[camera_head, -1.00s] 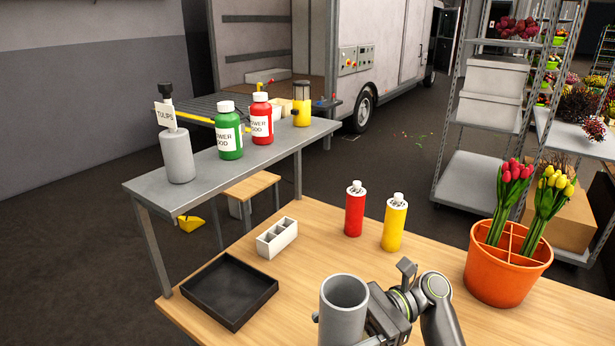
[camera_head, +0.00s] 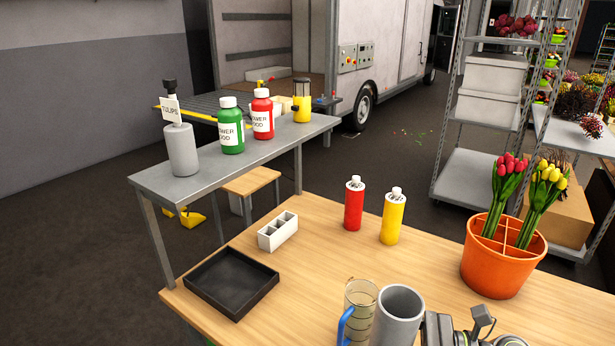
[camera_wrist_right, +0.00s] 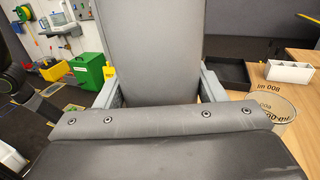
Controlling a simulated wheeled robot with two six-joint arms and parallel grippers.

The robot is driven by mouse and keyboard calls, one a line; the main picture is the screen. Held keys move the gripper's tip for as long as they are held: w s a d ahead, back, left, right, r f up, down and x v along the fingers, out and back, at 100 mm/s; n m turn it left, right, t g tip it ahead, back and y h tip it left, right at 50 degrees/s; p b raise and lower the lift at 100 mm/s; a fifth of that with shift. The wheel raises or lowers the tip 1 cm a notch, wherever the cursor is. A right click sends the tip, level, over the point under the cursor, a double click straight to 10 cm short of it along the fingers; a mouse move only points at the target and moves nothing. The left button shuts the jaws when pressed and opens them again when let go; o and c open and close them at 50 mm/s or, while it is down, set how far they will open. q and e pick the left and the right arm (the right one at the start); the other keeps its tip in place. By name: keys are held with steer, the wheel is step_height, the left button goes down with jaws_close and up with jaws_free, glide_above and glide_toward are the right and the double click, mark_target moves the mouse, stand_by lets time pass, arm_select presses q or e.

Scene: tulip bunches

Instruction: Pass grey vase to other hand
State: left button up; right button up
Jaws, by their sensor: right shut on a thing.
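The grey vase (camera_head: 399,316) is an open-topped cylinder at the bottom of the head view, its lower part cut off by the frame. My right gripper (camera_head: 436,329) is at its right side, shut on it. In the right wrist view the vase (camera_wrist_right: 157,45) fills the middle, between the two fingers of that gripper (camera_wrist_right: 158,90). My left gripper does not show in the head view.
A clear measuring jug (camera_head: 360,302) with a blue handle stands just left of the vase. A black tray (camera_head: 232,314), a white divided holder (camera_head: 277,237), red (camera_head: 354,205) and yellow (camera_head: 392,218) bottles and an orange tulip pot (camera_head: 497,262) are on the wooden table.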

steer(key=s+d+r+m+t+h, duration=0.1)
steer(key=s+d+m+t+h, duration=0.2)
steer(key=d+m+t+h, duration=0.3)
steer(key=shift+m+t+h, duration=1.3)
steer(key=shift+m+t, duration=0.4)
steer(key=shift+t, duration=0.9)
steer(key=shift+r, duration=0.1)
